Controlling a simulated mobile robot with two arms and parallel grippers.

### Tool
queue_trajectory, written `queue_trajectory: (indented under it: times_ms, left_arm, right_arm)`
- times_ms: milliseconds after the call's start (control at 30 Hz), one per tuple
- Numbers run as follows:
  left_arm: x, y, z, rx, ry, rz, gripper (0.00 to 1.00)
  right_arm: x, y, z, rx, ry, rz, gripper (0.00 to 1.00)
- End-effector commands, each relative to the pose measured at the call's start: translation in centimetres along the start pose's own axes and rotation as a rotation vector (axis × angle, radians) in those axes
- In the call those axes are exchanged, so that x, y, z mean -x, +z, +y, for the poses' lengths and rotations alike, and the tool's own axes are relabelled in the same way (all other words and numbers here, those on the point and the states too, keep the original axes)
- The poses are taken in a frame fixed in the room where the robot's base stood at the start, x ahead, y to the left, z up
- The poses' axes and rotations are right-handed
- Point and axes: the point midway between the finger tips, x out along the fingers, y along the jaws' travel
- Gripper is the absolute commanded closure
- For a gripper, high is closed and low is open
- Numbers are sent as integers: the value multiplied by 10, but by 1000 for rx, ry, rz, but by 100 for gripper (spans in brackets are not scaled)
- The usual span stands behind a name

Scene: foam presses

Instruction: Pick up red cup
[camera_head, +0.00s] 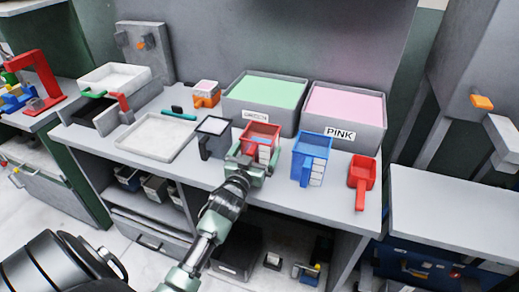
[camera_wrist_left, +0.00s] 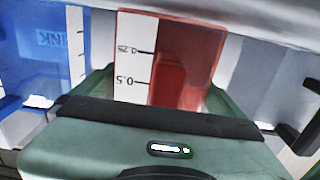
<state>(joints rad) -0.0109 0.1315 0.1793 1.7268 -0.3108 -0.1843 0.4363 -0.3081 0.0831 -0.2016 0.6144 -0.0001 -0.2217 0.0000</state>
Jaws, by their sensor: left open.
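The red cup (camera_head: 262,131), a square translucent measuring cup with a white scale strip, stands upright on the grey bench before the green tub. My left gripper (camera_head: 246,164) is open at the cup's near side. In the left wrist view the red cup (camera_wrist_left: 190,35) fills the upper middle, with its red handle (camera_wrist_left: 168,82) between my green fingers (camera_wrist_left: 160,92). I see gaps beside the handle; whether a finger touches the cup I cannot tell. The cup's lower part is partly hidden by my gripper. My right gripper is not in view.
A blue measuring cup (camera_head: 312,149) stands close on the right, a dark grey cup (camera_head: 213,139) on the left. A red scoop (camera_head: 362,178) lies near the right bench edge. Tubs of green (camera_head: 232,114) and pink (camera_head: 372,138) material stand behind.

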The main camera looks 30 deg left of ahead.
Motion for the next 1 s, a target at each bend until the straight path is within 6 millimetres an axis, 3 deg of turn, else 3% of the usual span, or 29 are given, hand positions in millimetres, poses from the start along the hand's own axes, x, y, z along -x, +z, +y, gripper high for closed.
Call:
queue_trajectory:
  times_ms: [333,500,533,833,1000]
  left_arm:
    - [-8,0,0,1,1,0,3]
    - [-8,1,0,1,1,-1,50]
    - [-8,0,0,1,1,1,53]
    - [-8,-3,0,1,0,0,53]
    - [-8,-19,0,0,1,3,53]
  right_arm:
    - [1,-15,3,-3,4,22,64]
    - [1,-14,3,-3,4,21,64]
    - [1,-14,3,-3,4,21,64]
    - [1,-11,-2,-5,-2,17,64]
    - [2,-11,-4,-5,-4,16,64]
